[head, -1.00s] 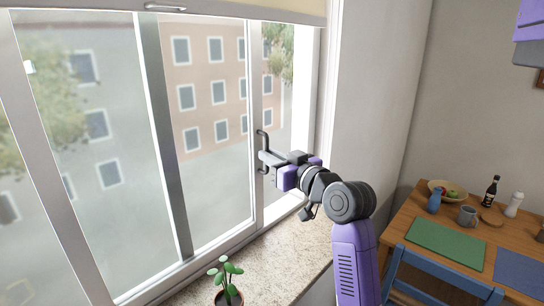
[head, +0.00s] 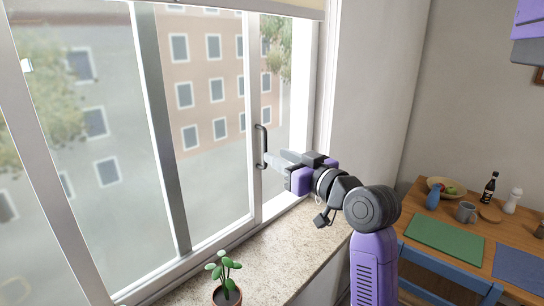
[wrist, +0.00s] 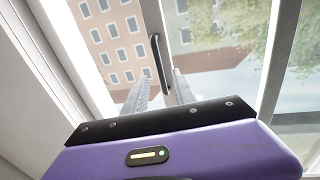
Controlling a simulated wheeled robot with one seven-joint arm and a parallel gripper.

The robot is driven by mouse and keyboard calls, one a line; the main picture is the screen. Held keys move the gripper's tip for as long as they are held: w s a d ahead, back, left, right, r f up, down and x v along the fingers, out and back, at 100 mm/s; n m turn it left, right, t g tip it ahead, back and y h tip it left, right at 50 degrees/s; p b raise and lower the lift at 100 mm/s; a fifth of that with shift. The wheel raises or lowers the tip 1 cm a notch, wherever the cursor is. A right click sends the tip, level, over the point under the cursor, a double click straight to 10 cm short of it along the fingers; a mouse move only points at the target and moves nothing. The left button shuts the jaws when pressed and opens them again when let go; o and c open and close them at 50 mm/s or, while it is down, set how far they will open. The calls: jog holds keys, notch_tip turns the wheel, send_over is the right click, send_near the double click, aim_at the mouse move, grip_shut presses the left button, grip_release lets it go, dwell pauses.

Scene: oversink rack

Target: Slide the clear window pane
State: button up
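The clear window pane (head: 205,120) fills the middle of the window in the head view, with a building seen through it. Its right upright bears a dark vertical bar handle (head: 263,145). My gripper (head: 276,158) is just right of the handle, pointing left at its lower half. In the wrist view the two fingers (wrist: 160,92) stand apart, and the handle (wrist: 160,60) shows between and beyond them. The fingers are open and appear empty. I cannot tell whether the fingertips touch the handle.
A hazier pane (head: 75,150) is on the left, past a grey upright (head: 160,130). A potted plant (head: 226,280) stands on the stone sill (head: 290,240). A raised blind (head: 275,8) hangs above. A table (head: 405,225) with dishes and a blue chair (head: 440,268) are right.

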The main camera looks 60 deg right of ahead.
jog(key=shift+v, duration=1.5)
notch_tip(320, 180, up, 4)
jog(key=s+d+m+h, duration=0.2)
jog(key=h, duration=0.2)
jog(key=s+a+f+n+t+y, duration=0.1)
jog(key=s+a+f+y, duration=0.15)
jog(key=a+f, duration=0.8)
jog(key=s+a+f+n+t+y, duration=0.1)
jog(key=s+a+f+y, duration=0.15)
jog(key=a+f, duration=0.8)
jog(key=s+a+f+n+g+y, duration=0.1)
jog(key=s+a+f+n+y, duration=0.1)
jog(key=s+a, duration=0.5)
jog(key=s+a+f+n+g+y, duration=0.2)
jog(key=s+a+f+n+y, duration=0.1)
jog(key=s+a+f, duration=0.4)
jog(key=shift+a+g+y, duration=0.3)
jog(key=shift+a+y, duration=0.25)
jog(key=shift+y, duration=0.25)
jog(key=shift+s, duration=0.15)
